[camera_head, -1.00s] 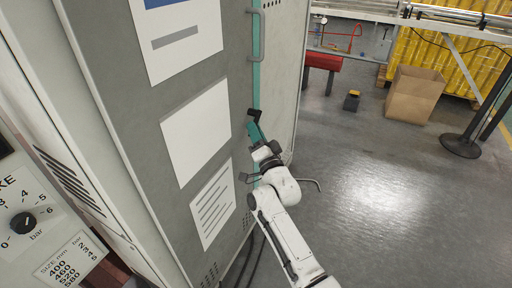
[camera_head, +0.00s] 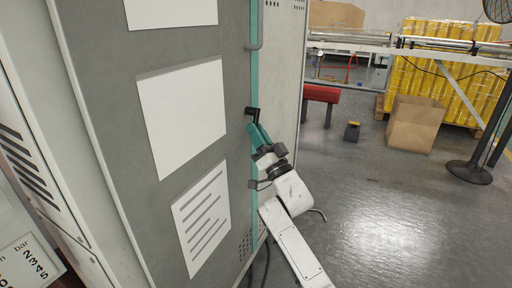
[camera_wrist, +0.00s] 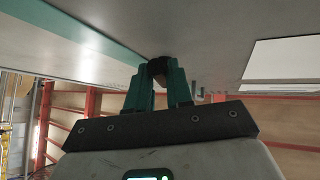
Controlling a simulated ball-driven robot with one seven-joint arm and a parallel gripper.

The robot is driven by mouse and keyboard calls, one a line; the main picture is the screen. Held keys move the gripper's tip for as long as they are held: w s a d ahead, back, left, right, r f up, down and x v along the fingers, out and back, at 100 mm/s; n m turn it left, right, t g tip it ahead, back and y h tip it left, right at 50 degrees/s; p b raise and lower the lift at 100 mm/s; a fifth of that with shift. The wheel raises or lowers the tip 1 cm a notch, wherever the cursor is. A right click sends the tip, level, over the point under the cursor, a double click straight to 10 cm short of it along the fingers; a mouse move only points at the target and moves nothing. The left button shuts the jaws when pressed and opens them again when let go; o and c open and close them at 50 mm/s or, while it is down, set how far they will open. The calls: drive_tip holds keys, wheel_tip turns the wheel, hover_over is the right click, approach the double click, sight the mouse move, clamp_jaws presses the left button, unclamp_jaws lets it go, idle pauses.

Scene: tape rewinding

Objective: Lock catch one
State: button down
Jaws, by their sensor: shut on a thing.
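A small black catch (camera_head: 252,112) sits on the teal edge strip of the tall grey cabinet door. My gripper (camera_head: 257,128) is at this catch, its teal fingers reaching up to it from below right. In the wrist view, a dark piece of the catch (camera_wrist: 158,68) lies between the teal fingertips, and the gripper (camera_wrist: 157,78) is shut on it. The fingers hide much of the catch, so its exact angle is unclear. A small dark piece (camera_head: 254,184) shows lower down beside my wrist; I cannot tell whether it is another catch.
The grey cabinet door (camera_head: 120,130) with white sheets fills the left. A grey bar handle (camera_head: 258,35) is above the catch. To the right are open floor (camera_head: 380,220), a cardboard box (camera_head: 413,124), a red bench (camera_head: 321,94) and a dark post base (camera_head: 470,174).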

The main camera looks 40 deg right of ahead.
drive_tip(key=shift+w+d+f+n+t+y+b, duration=0.1)
drive_tip(key=shift+d+n+t+y+b, duration=0.2)
drive_tip(key=shift+n+y+b, duration=0.85)
drive_tip(key=shift+w+d+f+n+t+y+b, duration=0.15)
drive_tip(key=shift+d+n+y+b, duration=0.15)
drive_tip(key=shift+n+y+b, duration=0.8)
drive_tip(key=shift+w+d+f+n+t+y+b, duration=0.1)
drive_tip(key=shift+d+n+t+y+b, duration=0.2)
drive_tip(key=shift+n+y+b, duration=0.85)
drive_tip(key=shift+r+n+y+p, duration=0.1)
drive_tip(key=shift+n+y+p, duration=0.35)
drive_tip(key=shift+n, duration=0.55)
drive_tip(key=c, duration=1.1)
unclamp_jaws()
drive_tip(key=shift+d, duration=0.1)
drive_tip(key=p+v, duration=0.2)
drive_tip(key=v, duration=0.8)
drive_tip(key=shift+s+f, duration=0.2)
drive_tip(key=shift+s, duration=0.15)
